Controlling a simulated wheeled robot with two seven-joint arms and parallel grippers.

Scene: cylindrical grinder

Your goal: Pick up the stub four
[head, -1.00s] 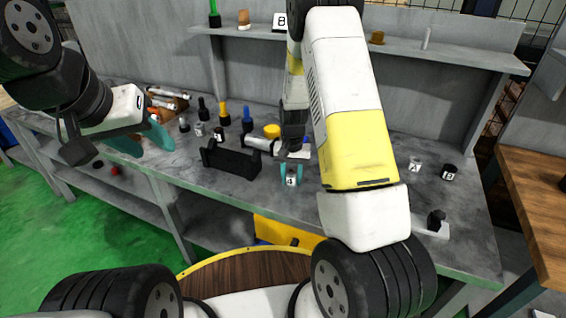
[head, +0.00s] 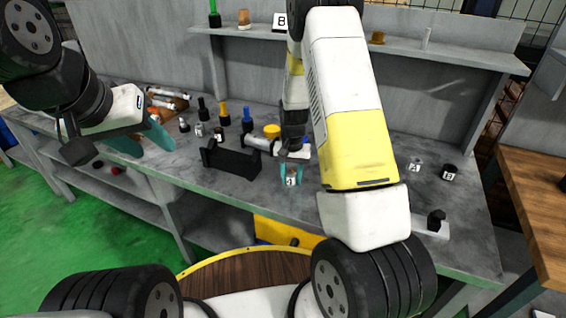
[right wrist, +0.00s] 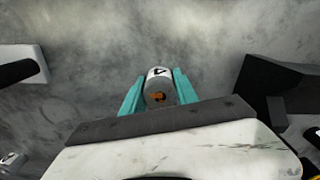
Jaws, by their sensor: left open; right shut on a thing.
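The stub four (head: 291,181) is a small grey cylinder with a white label marked 4. In the head view it is at the middle of the grey bench, between the teal fingers of my right gripper (head: 291,173). In the right wrist view the stub (right wrist: 159,84) sits between both fingertips (right wrist: 160,90), with its label and an orange-brown centre showing. The right gripper is shut on it. I cannot tell whether the stub touches the bench. My left gripper (head: 152,142) is open and empty near the bench's left front edge.
A black V-shaped holder (head: 231,160) stands left of the right gripper. Several bottles and small cylinders stand behind it. A black cylinder marked B (head: 450,173) and a grey one (head: 415,165) stand at the right. A white block with a black knob (head: 435,222) is near the front edge.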

